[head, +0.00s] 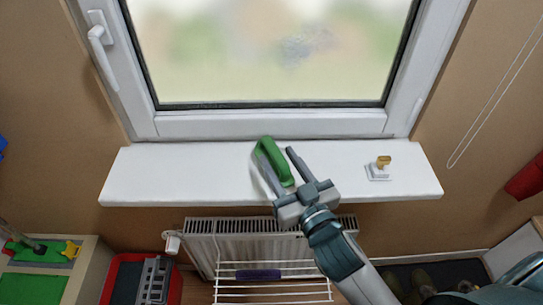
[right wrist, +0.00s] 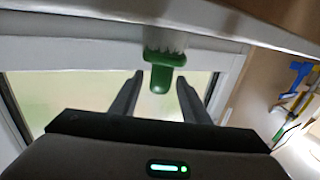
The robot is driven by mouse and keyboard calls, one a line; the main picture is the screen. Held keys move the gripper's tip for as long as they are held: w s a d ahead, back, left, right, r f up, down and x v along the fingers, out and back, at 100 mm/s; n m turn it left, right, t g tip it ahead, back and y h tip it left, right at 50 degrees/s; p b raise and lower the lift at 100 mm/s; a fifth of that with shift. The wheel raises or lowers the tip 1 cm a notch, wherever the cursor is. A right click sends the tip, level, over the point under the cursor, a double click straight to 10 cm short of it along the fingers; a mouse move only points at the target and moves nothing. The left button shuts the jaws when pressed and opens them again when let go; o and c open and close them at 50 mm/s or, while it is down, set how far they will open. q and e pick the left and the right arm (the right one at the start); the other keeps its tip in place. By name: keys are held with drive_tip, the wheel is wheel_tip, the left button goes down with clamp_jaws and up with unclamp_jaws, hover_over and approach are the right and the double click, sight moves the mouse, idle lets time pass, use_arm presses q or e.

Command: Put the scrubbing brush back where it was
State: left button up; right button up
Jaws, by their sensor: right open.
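My right gripper (head: 276,165) reaches over the sill from the lower right. Its jaws are open, with one finger on each side of the handle in the head view. In the right wrist view, the brush (right wrist: 162,76) shows its green handle and pale bristles between the fingertips (right wrist: 160,80), with visible gaps on both sides. The bristles are toward the sill; whether they touch it is unclear. My left gripper is not in view.
A small white and gold item (head: 380,168) stands on the sill at right. A closed window (head: 270,124) with a smudge is behind. Below are a radiator (head: 200,235) and white wire rack (head: 272,292). A red crate (head: 172,292) is at lower left. The left sill is clear.

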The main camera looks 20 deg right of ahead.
sight(268, 142)
drive_tip(key=w+p, duration=0.1)
drive_tip(key=w, duration=0.2)
drive_tip(key=shift+w+a, duration=0.1)
drive_tip(key=shift+w, duration=0.05)
drive_tip(key=shift+w+f+p, duration=0.1)
drive_tip(key=shift+w+p, duration=0.2)
drive_tip(key=shift+w, duration=0.2)
clamp_jaws()
